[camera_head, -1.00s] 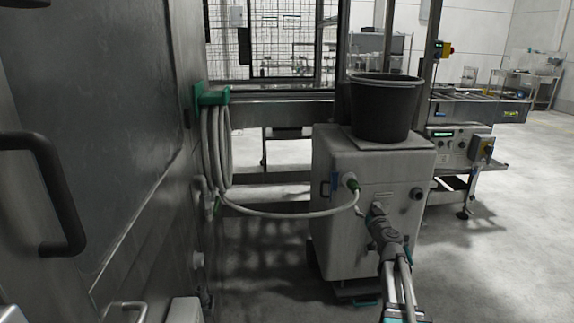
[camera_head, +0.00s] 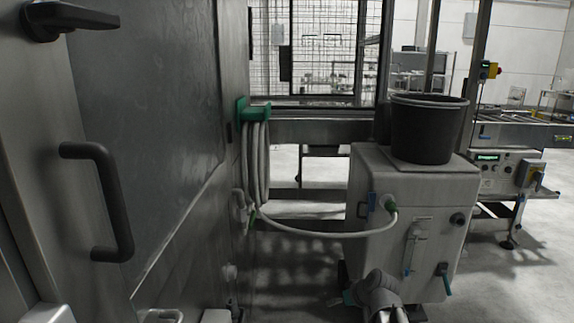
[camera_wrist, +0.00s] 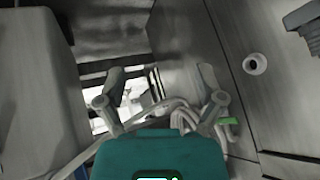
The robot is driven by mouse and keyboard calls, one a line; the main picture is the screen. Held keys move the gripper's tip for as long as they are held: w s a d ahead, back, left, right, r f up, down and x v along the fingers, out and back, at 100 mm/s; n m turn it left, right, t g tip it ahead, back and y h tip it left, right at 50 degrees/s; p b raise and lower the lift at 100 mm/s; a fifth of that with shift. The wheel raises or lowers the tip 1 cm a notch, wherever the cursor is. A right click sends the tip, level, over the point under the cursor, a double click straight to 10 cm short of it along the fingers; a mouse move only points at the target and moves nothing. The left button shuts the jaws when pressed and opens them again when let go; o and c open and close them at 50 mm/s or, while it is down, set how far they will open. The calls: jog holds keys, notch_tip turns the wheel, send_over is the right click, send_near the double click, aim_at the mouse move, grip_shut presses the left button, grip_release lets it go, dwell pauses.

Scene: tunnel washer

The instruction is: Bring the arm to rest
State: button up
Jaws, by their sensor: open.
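My arm shows at the bottom of the head view, in front of a pale cabinet (camera_head: 385,215), with its grey joint low in the picture. My gripper (camera_wrist: 161,76) shows in the wrist view with its two fingers spread apart. Nothing is held between them. Beyond the fingers, a pale hose (camera_wrist: 172,108) crosses the wrist view; whether a finger touches it I cannot tell. In the head view most of the gripper is hidden or out of the picture.
A steel washer wall (camera_head: 160,130) with a black handle (camera_head: 105,200) stands close on the left. A coiled hose (camera_head: 256,165) hangs from a green holder (camera_head: 252,112) and runs to the cabinet. A black bucket (camera_head: 428,130) stands on the cabinet. Open floor lies at right.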

jog(key=s+d+f+m+g+h, duration=0.1)
jog(key=s+f+m+g+h, duration=0.15)
jog(key=s, duration=0.35)
jog(key=s+f+m+g+h, duration=0.1)
jog(key=s+g+h, duration=0.2)
jog(key=s, duration=0.4)
notch_tip(320, 180, up, 32)
jog(key=p, duration=3.2)
jog(key=shift+w+d+p, duration=0.15)
jog(key=shift+w+p, duration=0.1)
jog(key=shift+p, duration=0.05)
jog(key=shift+f, duration=0.1)
